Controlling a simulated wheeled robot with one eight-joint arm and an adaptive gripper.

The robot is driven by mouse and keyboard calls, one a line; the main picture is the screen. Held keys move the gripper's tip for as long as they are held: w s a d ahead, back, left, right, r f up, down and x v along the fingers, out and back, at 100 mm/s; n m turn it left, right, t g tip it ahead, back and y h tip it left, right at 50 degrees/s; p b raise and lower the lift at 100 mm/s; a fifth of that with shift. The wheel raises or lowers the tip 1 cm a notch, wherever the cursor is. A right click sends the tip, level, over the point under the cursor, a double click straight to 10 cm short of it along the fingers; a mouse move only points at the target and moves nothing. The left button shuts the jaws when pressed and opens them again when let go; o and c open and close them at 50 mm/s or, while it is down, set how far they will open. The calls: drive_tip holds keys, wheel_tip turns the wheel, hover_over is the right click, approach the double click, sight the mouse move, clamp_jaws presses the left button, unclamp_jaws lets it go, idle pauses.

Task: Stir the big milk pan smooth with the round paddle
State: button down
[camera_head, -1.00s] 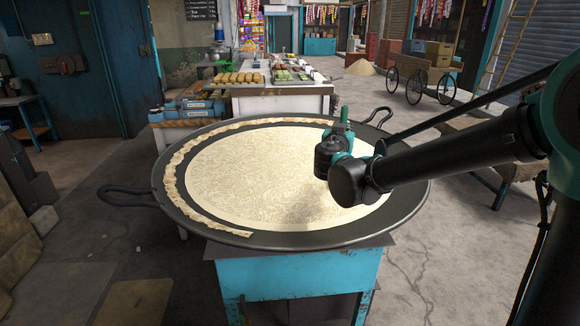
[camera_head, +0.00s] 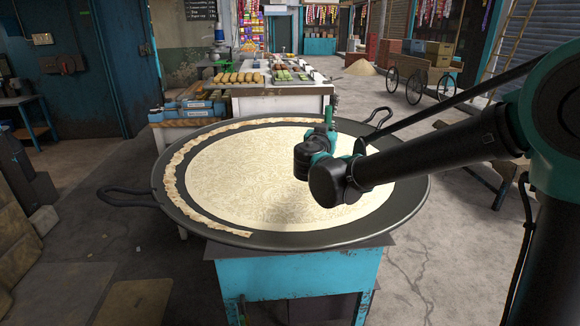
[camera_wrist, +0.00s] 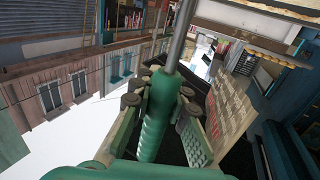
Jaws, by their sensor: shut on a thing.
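The big milk pan (camera_head: 290,239) is wide, dark and shallow, with a looped handle at each side, on a blue stand. Cream-coloured milk (camera_head: 250,175) with fine swirled texture fills its middle. A strip of pale, crusty milk skin (camera_head: 176,190) clings along the pan's left and front-left rim. In the wrist view, my gripper (camera_wrist: 158,98) is shut around the paddle's ribbed green grip (camera_wrist: 152,125), and a grey metal shaft (camera_wrist: 178,40) runs out from it. In the head view my wrist is above the right half of the milk and hides the gripper fingers. The paddle's round end is not visible.
A white counter (camera_head: 285,103) with trays of sweets stands behind the pan. Blue cases (camera_head: 190,110) sit at the back left. A wheeled cart (camera_head: 420,80) is at the back right. A wooden bench (camera_head: 505,172) is right of the pan. The floor at front left is mostly clear.

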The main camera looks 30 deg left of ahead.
wheel_tip(320, 180, up, 9)
drive_tip(key=shift+f, duration=0.15)
idle(0.9)
wheel_tip(320, 180, up, 4)
drive_tip(key=shift+f, duration=0.25)
idle(0.5)
drive_tip(key=shift+s, duration=0.1)
drive_tip(key=s+d, duration=1)
drive_tip(key=s, duration=0.4)
drive_tip(key=s+d, duration=1.1)
drive_tip(key=s, duration=0.3)
drive_tip(key=shift+s+d, duration=0.15)
drive_tip(key=shift+d, duration=0.05)
idle(0.5)
